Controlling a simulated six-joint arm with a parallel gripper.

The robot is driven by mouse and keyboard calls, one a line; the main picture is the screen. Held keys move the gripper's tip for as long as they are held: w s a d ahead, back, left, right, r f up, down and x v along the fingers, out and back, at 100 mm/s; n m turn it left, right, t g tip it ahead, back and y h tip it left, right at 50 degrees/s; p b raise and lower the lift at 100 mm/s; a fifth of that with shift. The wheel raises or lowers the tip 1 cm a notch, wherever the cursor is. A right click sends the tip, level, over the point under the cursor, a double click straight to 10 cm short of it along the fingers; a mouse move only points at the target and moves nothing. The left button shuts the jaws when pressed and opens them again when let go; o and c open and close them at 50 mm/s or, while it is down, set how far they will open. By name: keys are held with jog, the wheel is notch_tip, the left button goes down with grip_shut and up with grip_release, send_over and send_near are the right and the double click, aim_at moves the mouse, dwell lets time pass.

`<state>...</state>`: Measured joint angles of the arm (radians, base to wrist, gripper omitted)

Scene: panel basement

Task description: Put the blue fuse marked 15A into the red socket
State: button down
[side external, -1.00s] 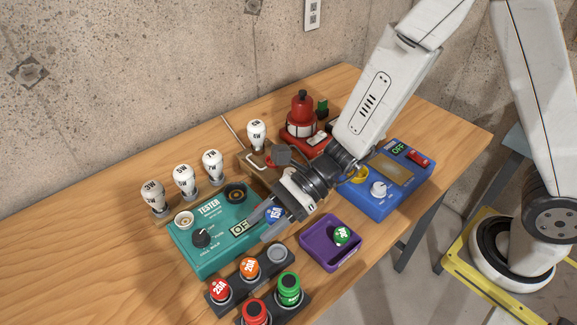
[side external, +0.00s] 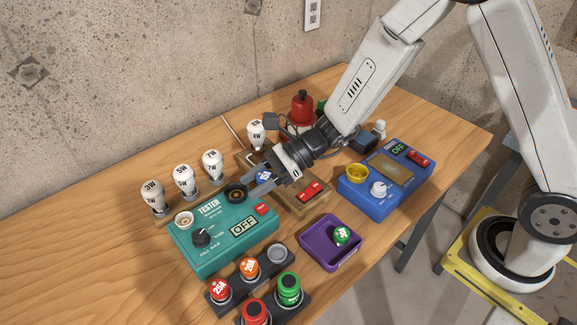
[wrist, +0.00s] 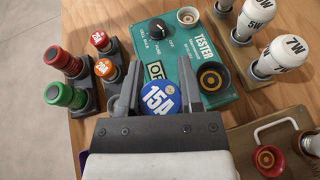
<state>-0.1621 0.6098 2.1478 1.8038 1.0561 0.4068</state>
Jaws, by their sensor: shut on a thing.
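My gripper (side external: 258,184) is shut on the blue fuse (side external: 264,177), which it holds raised above the bench between the green tester and a wooden board. A red socket with a brass-coloured ring (wrist: 267,160) shows in the wrist view, at the lower right, apart from the fuse. In the side view my gripper and wrist hide that socket. The fuse's lower end is hidden.
The green tester (side external: 215,258) stands close to my gripper. The wooden board (side external: 313,207) has a red switch and a wire handle. Bulbs (side external: 184,180) stand behind the tester. A rack with red and orange fuses (side external: 235,290), a purple tray (side external: 318,257) and a blue box (side external: 370,205) stand around.

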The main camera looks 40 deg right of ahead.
jog(key=w+d+m+t, duration=0.1)
jog(key=w+d, duration=0.2)
jog(key=w+d+t, duration=0.1)
jog(key=w+d, duration=0.2)
jog(key=w, duration=0.1)
jog(key=w+d+m+h, duration=0.1)
jog(key=w+d, duration=0.2)
jog(key=shift+w+d+f+m+t, duration=0.2)
jog(key=shift+m+t, duration=0.1)
jog(key=shift+t, duration=0.1)
jog(key=shift+w+d+t, duration=0.3)
jog(key=shift+w+d, duration=0.15)
jog(key=shift+d, duration=0.15)
jog(key=shift+f, duration=0.15)
jog(key=shift+f, duration=2.7)
jog(key=shift+f, duration=0.6)
jog(key=c, duration=0.5)
grip_release()
jog(key=shift+c, duration=0.2)
jog(key=shift+s+d, duration=0.1)
jog(key=shift+d, duration=0.05)
jog(key=v, duration=1)
jog(key=shift+d+r, duration=0.2)
jog(key=shift+r, duration=0.15)
